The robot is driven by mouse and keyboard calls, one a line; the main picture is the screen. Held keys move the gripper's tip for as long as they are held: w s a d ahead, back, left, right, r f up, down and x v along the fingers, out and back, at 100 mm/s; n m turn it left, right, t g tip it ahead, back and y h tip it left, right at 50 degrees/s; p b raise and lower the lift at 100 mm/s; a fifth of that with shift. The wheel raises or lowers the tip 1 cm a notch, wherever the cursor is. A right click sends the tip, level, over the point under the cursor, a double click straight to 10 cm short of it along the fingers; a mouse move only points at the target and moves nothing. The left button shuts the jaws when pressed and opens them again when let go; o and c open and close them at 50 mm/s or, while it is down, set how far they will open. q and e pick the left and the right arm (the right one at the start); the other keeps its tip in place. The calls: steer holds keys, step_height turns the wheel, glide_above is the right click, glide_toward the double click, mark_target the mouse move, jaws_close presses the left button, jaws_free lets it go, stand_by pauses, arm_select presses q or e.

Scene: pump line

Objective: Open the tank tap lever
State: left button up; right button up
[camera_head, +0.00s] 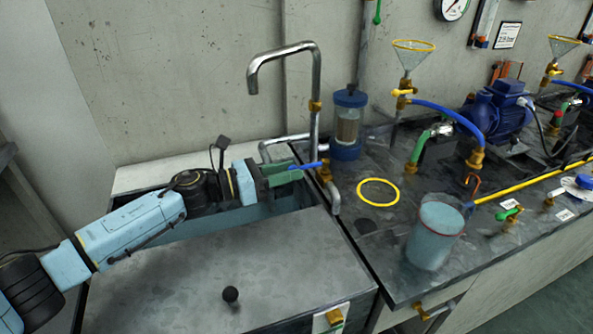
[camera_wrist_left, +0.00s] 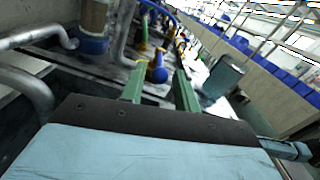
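A blue tap lever (camera_head: 308,165) sticks out to the left from a brass valve (camera_head: 325,171) at the foot of the tall bent metal pipe, by the tank (camera_head: 262,212). My left gripper (camera_head: 283,172) reaches in from the left, its green fingers at the lever's free end. In the left wrist view the gripper (camera_wrist_left: 158,90) has its fingers apart, with the rounded blue lever end (camera_wrist_left: 158,74) showing between them near the tips. I cannot tell whether either finger touches it. The brass valve (camera_wrist_left: 160,56) shows just behind. My right gripper is not in view.
The bent pipe (camera_head: 317,90) rises behind the lever. A filter cylinder (camera_head: 348,123) stands behind to the right. A bucket (camera_head: 435,232) and a yellow ring (camera_head: 378,191) are on the dark bench. A grey cover (camera_head: 225,275) lies in front of the tank opening.

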mark_target(309, 166)
arm_select(q)
steer(key=shift+x, duration=1.2)
jaws_close()
